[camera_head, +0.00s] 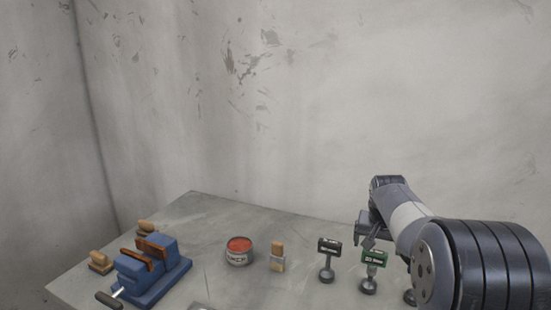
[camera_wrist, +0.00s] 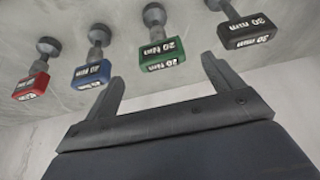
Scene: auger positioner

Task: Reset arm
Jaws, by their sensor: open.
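My gripper (camera_head: 368,236) is at the right of the head view, above the table near the labelled pieces. In the wrist view my gripper (camera_wrist: 162,68) has its two fingers spread apart with nothing between them. A black-labelled piece (camera_head: 329,247) and a green-labelled piece (camera_head: 374,258) stand upright on round bases; my arm partly covers the area to their right. The wrist view shows a row: a red one (camera_wrist: 31,87), a blue one (camera_wrist: 92,74), the green one (camera_wrist: 162,54) and the black one (camera_wrist: 247,31). The fingers appear apart from them.
A blue vise (camera_head: 150,270) stands at the left of the grey table (camera_head: 215,213), with wooden blocks (camera_head: 100,262) beside it. An open tin with red contents (camera_head: 239,250) and a wooden-handled tool (camera_head: 277,256) stand mid-table. A grey wall (camera_head: 240,110) rises behind.

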